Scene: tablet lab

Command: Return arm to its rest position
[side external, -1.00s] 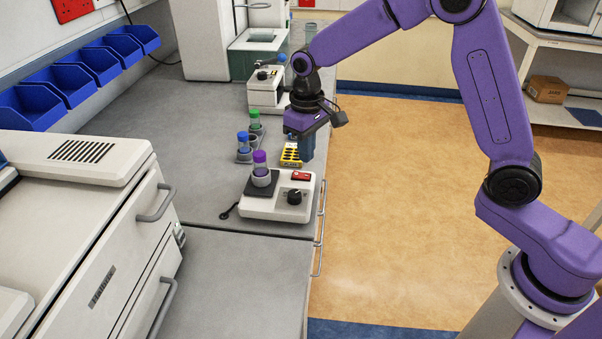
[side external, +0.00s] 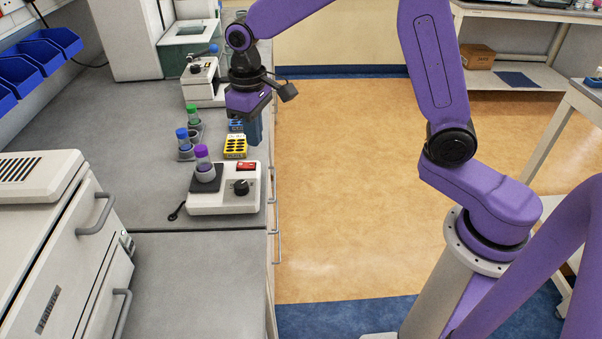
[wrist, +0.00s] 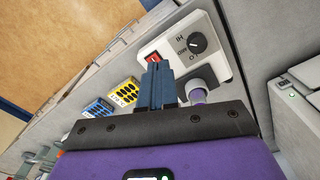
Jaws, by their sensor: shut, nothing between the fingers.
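My gripper (side external: 253,132) points down over the right edge of the bench, just right of the yellow rack, in the side view. Its blue fingers (wrist: 157,72) are together with nothing between them in the wrist view. They appear above the bench, in line of sight with the white hotplate (side external: 222,207). My purple arm reaches from its column at the right of the side view over to the bench.
A purple-capped vial (side external: 203,160) stands on the hotplate. The floor (side external: 340,190) right of the bench is clear.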

